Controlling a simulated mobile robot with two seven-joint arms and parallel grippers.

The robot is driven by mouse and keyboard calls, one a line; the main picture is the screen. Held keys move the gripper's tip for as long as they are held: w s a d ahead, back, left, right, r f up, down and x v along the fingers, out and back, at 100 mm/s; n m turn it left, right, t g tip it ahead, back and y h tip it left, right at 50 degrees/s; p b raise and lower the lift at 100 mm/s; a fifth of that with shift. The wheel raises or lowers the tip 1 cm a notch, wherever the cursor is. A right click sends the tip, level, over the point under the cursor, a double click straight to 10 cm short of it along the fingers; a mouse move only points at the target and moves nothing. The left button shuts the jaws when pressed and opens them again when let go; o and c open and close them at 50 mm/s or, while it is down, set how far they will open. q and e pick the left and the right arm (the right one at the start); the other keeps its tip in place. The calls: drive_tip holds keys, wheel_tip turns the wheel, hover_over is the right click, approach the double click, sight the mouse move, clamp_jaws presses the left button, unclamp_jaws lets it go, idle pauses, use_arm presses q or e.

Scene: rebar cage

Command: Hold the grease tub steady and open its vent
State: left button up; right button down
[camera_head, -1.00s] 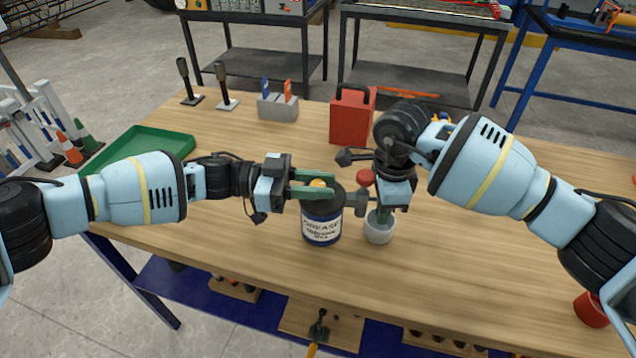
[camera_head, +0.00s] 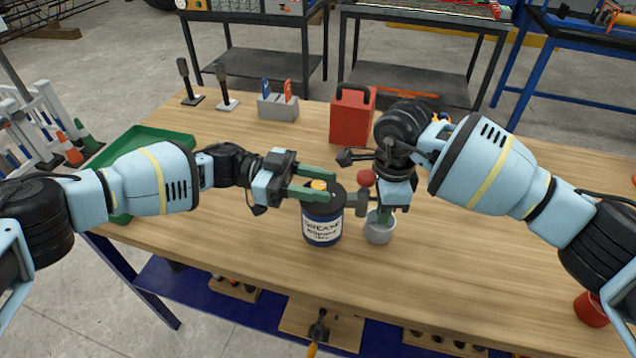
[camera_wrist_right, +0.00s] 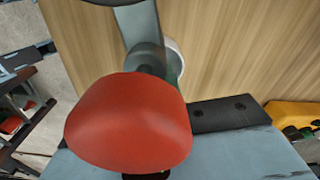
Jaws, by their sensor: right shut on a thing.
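The grease tub (camera_head: 322,228) is a dark blue can with a white label, upright on the workbench. A small yellow-orange part (camera_head: 319,185) shows on its top. My left gripper (camera_head: 333,187) is open, its green fingers apart on either side of that part at the tub's top. A grey fitting (camera_head: 362,201) sits beside the tub's right side, with a red knob (camera_head: 366,178) above it. The knob looms large in the right wrist view (camera_wrist_right: 130,122). My right gripper (camera_head: 382,218) points down and is shut at a small grey cup (camera_head: 380,233); its fingertips are partly hidden.
A red can with a black handle (camera_head: 353,115) stands behind the tub. A green tray (camera_head: 125,150) lies at the left. A grey holder (camera_head: 278,107) and two dark upright levers (camera_head: 222,88) stand farther back. The front middle of the bench is clear.

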use_arm(q)
drive_tip(key=shift+o, duration=0.5)
drive_tip(key=w+a, duration=0.2)
drive_tip(key=a, duration=0.9)
drive_tip(key=shift+a, duration=0.4)
use_arm(e)
drive_tip(key=shift+a, duration=0.1)
use_arm(q)
drive_tip(key=shift+w+r, duration=0.1)
use_arm(e)
drive_tip(key=c, duration=1.5)
unclamp_jaws()
wheel_tip(320, 180, up, 12)
drive_tip(key=shift+r, duration=0.1)
